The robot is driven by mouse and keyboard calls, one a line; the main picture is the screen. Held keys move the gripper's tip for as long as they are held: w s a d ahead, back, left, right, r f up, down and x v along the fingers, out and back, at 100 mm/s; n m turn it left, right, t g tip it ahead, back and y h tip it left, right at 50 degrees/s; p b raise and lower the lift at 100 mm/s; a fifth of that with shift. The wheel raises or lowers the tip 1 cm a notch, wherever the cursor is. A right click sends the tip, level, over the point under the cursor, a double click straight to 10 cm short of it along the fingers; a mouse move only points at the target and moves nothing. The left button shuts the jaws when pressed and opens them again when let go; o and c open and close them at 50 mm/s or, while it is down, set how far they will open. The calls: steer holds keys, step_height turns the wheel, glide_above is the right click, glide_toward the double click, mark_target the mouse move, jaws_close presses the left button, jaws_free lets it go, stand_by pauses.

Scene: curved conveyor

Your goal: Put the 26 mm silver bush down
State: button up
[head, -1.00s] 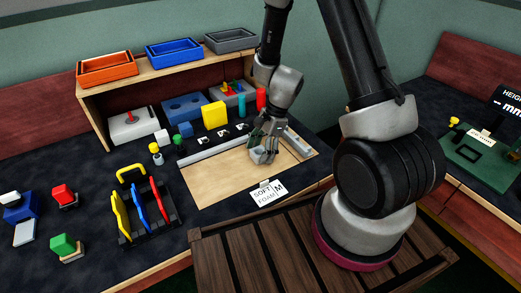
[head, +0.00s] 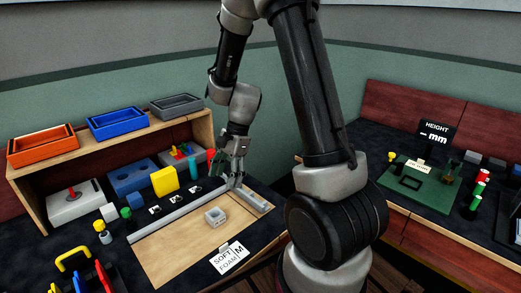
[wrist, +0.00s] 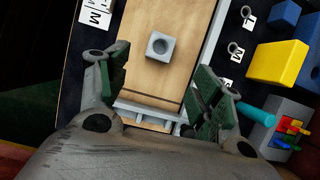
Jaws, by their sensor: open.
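The silver bush (head: 215,216) appears to be the grey square block with a round hole. It sits flat on the wooden board (head: 165,252), and nothing touches it. It also shows in the wrist view (wrist: 160,46), upper middle, beyond the fingertips. My gripper (head: 237,183) is at the board's far right end, close to the grey rails, and apart from the bush. In the wrist view its green-padded fingers (wrist: 160,82) are wide apart with nothing held between them.
Grey rails (head: 180,212) edge the board. A card (head: 230,258) reading SOFT FOAM M stands at its front. Small rings by letter cards (head: 175,199), a yellow block (head: 164,181) and a blue block (head: 131,177) stand behind. Bare board surrounds the bush.

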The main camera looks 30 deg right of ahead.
steer(key=s+d+r+n+t+h, duration=0.1)
steer(key=s+d+r+n, duration=0.2)
steer(key=r, duration=0.6)
steer(key=s+d+r+n+t+h, duration=0.2)
steer(key=s+d+r+n, duration=0.1)
steer(key=s+r+n, duration=0.5)
steer(key=shift+s+r, duration=0.65)
steer(key=shift+r, duration=0.25)
steer(key=shift+o, duration=0.4)
steer(key=s+d+r+n+t+h, duration=0.1)
steer(key=s+d+r+n+t, duration=0.1)
steer(key=s, duration=0.4)
steer(key=shift+s+d+r+n, duration=0.2)
steer(key=shift+d+r+n, duration=0.4)
steer(key=shift+n, duration=0.5)
steer(key=m+g+y, duration=0.4)
steer(key=m+g, duration=0.1)
steer(key=m, duration=1.1)
glide_above(216, 210)
steer(key=s+d, duration=0.2)
step_height(216, 210, down, 27)
steer(key=x, duration=0.4)
steer(key=w+x, duration=0.1)
steer(key=x, duration=0.2)
steer(key=shift+f, duration=0.1)
steer(key=c, duration=1.3)
